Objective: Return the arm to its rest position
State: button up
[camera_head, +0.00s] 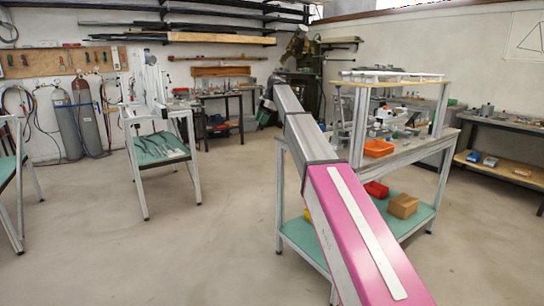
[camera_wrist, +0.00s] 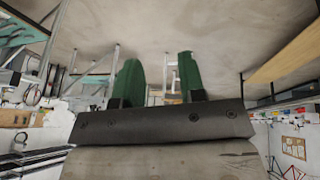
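My arm, with a pink link and grey links, stretches from the lower right up to the middle of the head view, in front of the bench. My gripper (camera_wrist: 157,62) shows in the wrist view with its two green fingers spread apart and nothing between them. The wrist picture looks upside down, with the floor at the top, so the gripper's height is hard to tell.
A workbench (camera_head: 432,151) with an orange bin (camera_head: 378,148), a red bin (camera_head: 376,189) and a cardboard box (camera_head: 403,206) stands right beside my arm. A frame table (camera_head: 143,185) stands at left, near gas cylinders (camera_head: 88,117). The floor (camera_head: 215,235) between is clear.

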jog(key=s+d+f+m+h, duration=0.1)
jog(key=s+d+f+m, duration=0.4)
jog(key=f, duration=0.5)
jog(key=s+d+f+m, duration=0.3)
jog(key=s+f, duration=0.3)
jog(key=f, duration=0.3)
jog(key=s+d+f+m+h, duration=0.1)
jog(key=s+d+f+m, duration=0.25)
jog(key=s+f, duration=0.45)
jog(key=s+d+f+m+h, duration=0.1)
jog(key=s+d+f+m, duration=0.3)
jog(key=s+f, duration=0.2)
jog(key=s+d+f+m+h, duration=0.1)
jog(key=s+d+f+m, duration=0.3)
jog(key=s+f, duration=0.3)
jog(key=s+d+f+m, duration=0.4)
jog(key=s+f, duration=0.3)
jog(key=s, duration=0.5)
jog(key=shift+d+f+m+t+h, duration=0.2)
jog(key=shift+d+m+t+h, duration=0.1)
jog(key=shift+m+h, duration=0.1)
